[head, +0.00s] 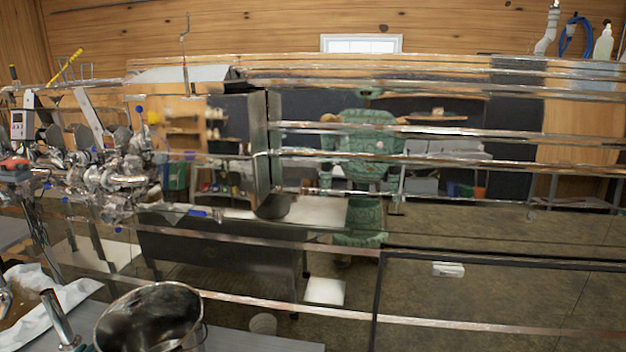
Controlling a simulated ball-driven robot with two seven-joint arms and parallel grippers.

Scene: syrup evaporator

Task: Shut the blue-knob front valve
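A cluster of shiny steel valves and pipe fittings (110,180) is at the left of the head view, at the end of the steel evaporator (450,225). Several small blue knobs show on it, among them an upper one (140,110) and a low one (118,229). A blue handle-like piece (198,213) shows right of the cluster. I cannot tell which is the front valve or whether any valve is open. Neither of my grippers is directly in view. A green robot figure, apparently my reflection, shows in the steel side.
A steel bucket (150,315) stands at the lower left beside a white cloth or filter (55,300). A red-topped object (15,165) and a grey meter (18,124) are at the far left. The polished wall mirrors the room, so depth is hard to judge.

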